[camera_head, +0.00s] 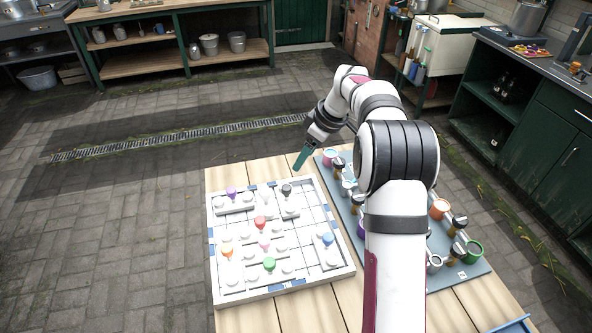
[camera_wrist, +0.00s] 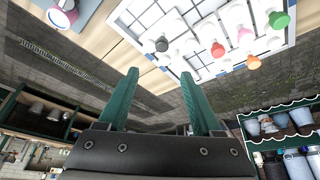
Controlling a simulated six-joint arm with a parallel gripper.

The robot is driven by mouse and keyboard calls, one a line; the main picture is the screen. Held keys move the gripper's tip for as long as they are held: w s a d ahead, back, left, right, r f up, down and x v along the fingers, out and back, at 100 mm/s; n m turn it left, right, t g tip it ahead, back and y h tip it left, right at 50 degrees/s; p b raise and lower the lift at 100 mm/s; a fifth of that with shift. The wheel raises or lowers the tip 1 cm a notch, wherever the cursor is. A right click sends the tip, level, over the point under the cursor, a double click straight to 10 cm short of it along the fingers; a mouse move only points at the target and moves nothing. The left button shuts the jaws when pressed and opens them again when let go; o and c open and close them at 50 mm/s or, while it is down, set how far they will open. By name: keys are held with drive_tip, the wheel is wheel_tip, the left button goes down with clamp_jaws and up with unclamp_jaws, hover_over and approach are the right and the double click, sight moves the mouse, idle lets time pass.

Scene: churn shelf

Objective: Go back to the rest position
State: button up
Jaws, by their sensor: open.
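My gripper (camera_head: 301,160) has green fingers and hangs above the far edge of the wooden table, between the white tray and the blue-grey board. In the wrist view my gripper (camera_wrist: 160,85) shows two green fingers well apart with nothing between them. The white tray (camera_head: 215,262) on the left of the table holds several white pieces with coloured knobs, among them purple, red, orange, green, blue and black. The tray also shows at the top of the wrist view (camera_wrist: 150,52). My arm hides part of the board.
The blue-grey board (camera_head: 440,240) right of the tray carries several cups and brown-handled pieces. The wooden table (camera_head: 235,318) has bare strips around the tray. A blue edge (camera_head: 515,325) shows at the lower right. Workbenches stand around the paved floor (camera_head: 100,240), which is open.

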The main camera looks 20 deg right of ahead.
drive_tip(key=shift+v, duration=0.85)
drive_tip(key=s+a+r+m+g, duration=0.1)
drive_tip(key=s+a+r+m, duration=0.25)
drive_tip(key=s, duration=0.35)
drive_tip(key=s+a+r+m, duration=0.2)
drive_tip(key=s+a+r, duration=0.15)
drive_tip(key=s, duration=0.45)
drive_tip(key=s+a+f+m, duration=0.1)
drive_tip(key=s+f+m, duration=0.1)
drive_tip(key=s, duration=0.6)
drive_tip(key=s+a+f+m+g+h, duration=0.1)
drive_tip(key=s+m, duration=0.3)
drive_tip(key=s, duration=0.5)
drive_tip(key=s+a+f+m+g, duration=0.1)
drive_tip(key=s+a+f+m, duration=0.1)
drive_tip(key=s, duration=0.6)
drive_tip(key=shift+s+a+f+m, duration=0.2)
drive_tip(key=shift+a+f+m, duration=0.1)
drive_tip(key=shift+f+m, duration=0.25)
